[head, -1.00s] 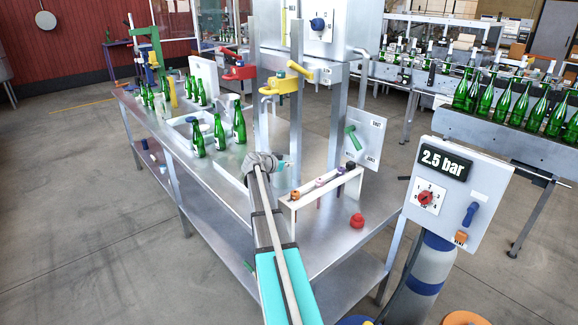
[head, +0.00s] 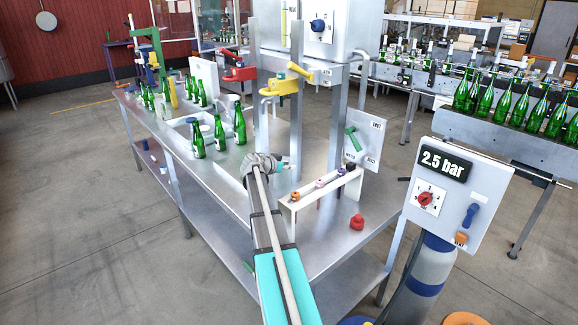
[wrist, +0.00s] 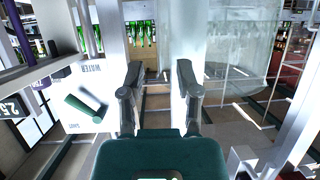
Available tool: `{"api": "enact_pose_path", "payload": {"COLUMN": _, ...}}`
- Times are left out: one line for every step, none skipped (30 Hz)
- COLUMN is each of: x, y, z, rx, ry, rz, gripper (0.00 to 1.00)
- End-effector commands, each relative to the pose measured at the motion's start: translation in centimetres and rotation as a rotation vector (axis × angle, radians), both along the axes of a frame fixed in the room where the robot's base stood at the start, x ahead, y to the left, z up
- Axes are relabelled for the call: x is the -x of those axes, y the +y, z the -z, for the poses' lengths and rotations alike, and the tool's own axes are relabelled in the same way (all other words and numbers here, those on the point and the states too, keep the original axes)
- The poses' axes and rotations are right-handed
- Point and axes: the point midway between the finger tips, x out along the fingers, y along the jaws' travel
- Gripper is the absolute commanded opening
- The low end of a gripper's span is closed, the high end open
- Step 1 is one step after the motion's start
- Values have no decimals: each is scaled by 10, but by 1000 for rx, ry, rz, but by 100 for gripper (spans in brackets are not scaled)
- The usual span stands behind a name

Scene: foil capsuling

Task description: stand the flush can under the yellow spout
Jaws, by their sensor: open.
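The yellow spout (head: 285,84) sticks out from the front of the filling machine above the steel bench (head: 232,192). My gripper (head: 283,164) is low over the bench, below and a little in front of the yellow spout. In the wrist view my gripper (wrist: 158,84) has its two dark fingers apart, with nothing between them. I cannot make out the flush can for certain; a small pale vessel (head: 160,108) stands among the green bottles at the bench's left. My arm hides part of the bench.
Green bottles (head: 239,127) stand near the sink. A panel with a green lever (head: 353,139) also shows in the wrist view (wrist: 84,104). Machine posts (head: 296,130) stand close to my gripper.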

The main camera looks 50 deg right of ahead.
Motion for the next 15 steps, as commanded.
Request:
{"api": "enact_pose_path", "payload": {"x": 0, "y": 7, "z": -4, "rx": 0, "ry": 1, "rz": -1, "gripper": 43}}
{"api": "enact_pose_path", "payload": {"x": 0, "y": 10, "z": -6, "rx": 0, "ry": -1, "rz": -2, "gripper": 43}}
{"api": "enact_pose_path", "payload": {"x": 0, "y": 15, "z": -8, "rx": 1, "ry": -1, "rz": -2, "gripper": 43}}
{"api": "enact_pose_path", "payload": {"x": 0, "y": 18, "z": -10, "rx": 1, "ry": -1, "rz": -2, "gripper": 43}}
{"api": "enact_pose_path", "payload": {"x": 0, "y": 22, "z": -12, "rx": 1, "ry": -1, "rz": -2, "gripper": 43}}
{"api": "enact_pose_path", "payload": {"x": 0, "y": 28, "z": -14, "rx": 1, "ry": 0, "rz": -2, "gripper": 43}}
{"api": "enact_pose_path", "payload": {"x": 0, "y": 33, "z": -16, "rx": 1, "ry": 0, "rz": -2, "gripper": 43}}
{"api": "enact_pose_path", "payload": {"x": 0, "y": 38, "z": -18, "rx": 1, "ry": 1, "rz": -3, "gripper": 43}}
{"api": "enact_pose_path", "payload": {"x": 0, "y": 44, "z": -21, "rx": 1, "ry": 1, "rz": -3, "gripper": 43}}
{"api": "enact_pose_path", "payload": {"x": -1, "y": 48, "z": -23, "rx": 1, "ry": 1, "rz": -3, "gripper": 43}}
{"api": "enact_pose_path", "payload": {"x": -1, "y": 53, "z": -25, "rx": 1, "ry": 0, "rz": -2, "gripper": 43}}
{"api": "enact_pose_path", "payload": {"x": -1, "y": 59, "z": -28, "rx": 1, "ry": 0, "rz": -2, "gripper": 43}}
{"api": "enact_pose_path", "payload": {"x": -1, "y": 64, "z": -30, "rx": 0, "ry": 0, "rz": -2, "gripper": 43}}
{"api": "enact_pose_path", "payload": {"x": -2, "y": 68, "z": -31, "rx": 0, "ry": 0, "rz": -2, "gripper": 43}}
{"api": "enact_pose_path", "payload": {"x": -2, "y": 74, "z": -33, "rx": 0, "ry": -1, "rz": -2, "gripper": 43}}
